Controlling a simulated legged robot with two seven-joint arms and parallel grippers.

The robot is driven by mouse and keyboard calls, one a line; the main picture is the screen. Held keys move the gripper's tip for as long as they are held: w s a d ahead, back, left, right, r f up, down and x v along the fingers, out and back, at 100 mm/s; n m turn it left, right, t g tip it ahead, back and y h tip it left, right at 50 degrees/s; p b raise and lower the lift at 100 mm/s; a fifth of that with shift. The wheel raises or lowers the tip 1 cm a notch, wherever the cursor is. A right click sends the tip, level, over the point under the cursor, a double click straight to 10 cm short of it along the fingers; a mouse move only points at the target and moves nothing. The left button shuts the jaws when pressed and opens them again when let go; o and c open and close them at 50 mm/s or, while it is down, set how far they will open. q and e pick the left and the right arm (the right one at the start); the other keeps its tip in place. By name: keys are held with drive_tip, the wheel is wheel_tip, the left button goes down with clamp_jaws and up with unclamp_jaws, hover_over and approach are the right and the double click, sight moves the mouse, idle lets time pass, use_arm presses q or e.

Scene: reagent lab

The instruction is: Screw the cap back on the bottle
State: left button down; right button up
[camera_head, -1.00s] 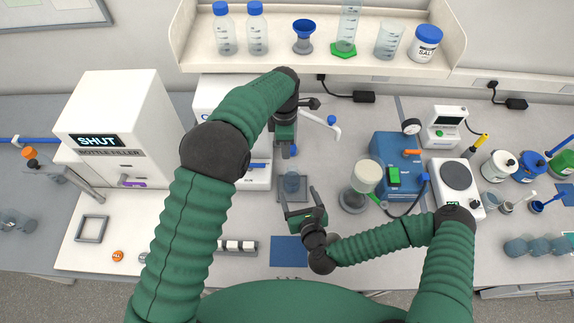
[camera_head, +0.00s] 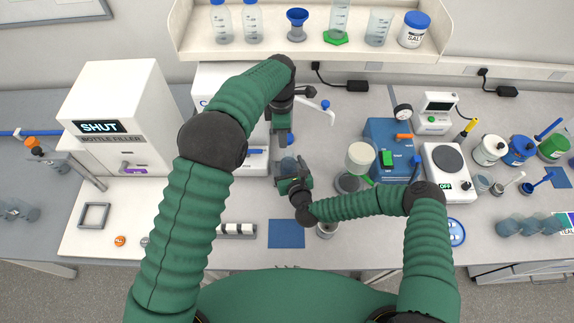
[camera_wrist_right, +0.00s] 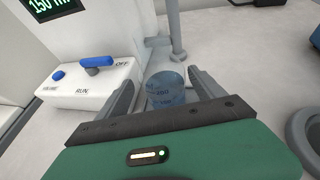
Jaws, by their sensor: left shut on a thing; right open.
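The bottle (camera_head: 288,165) is small, clear and bluish, and stands on the bench in front of the white machine; my right gripper partly hides it. It also shows in the right wrist view (camera_wrist_right: 165,92), between the two open fingers. My right gripper (camera_head: 291,171) is open, with a finger on either side of the bottle; I cannot tell whether either touches it. My left gripper (camera_head: 282,144) points down above the bottle and is shut on a small blue thing, apparently the cap (camera_head: 290,138), mostly hidden by the fingers.
A blue box with a green switch (camera_head: 388,148) and a round clear vessel (camera_head: 358,158) stand to the right. The bottle filler (camera_head: 118,120) stands at left. A blue mat (camera_head: 286,233) lies in front. The shelf (camera_head: 330,50) with bottles runs along the back.

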drive_tip(key=shift+w+d+f, duration=0.4)
drive_tip(key=shift+w, duration=0.25)
drive_tip(key=shift+s+a+r, duration=0.15)
drive_tip(key=shift+s+a, duration=0.1)
drive_tip(key=shift+a, duration=0.1)
drive_tip(key=c, duration=0.9)
drive_tip(key=shift+w, duration=0.1)
drive_tip(key=c, duration=0.5)
drive_tip(key=shift+d, duration=0.2)
clamp_jaws()
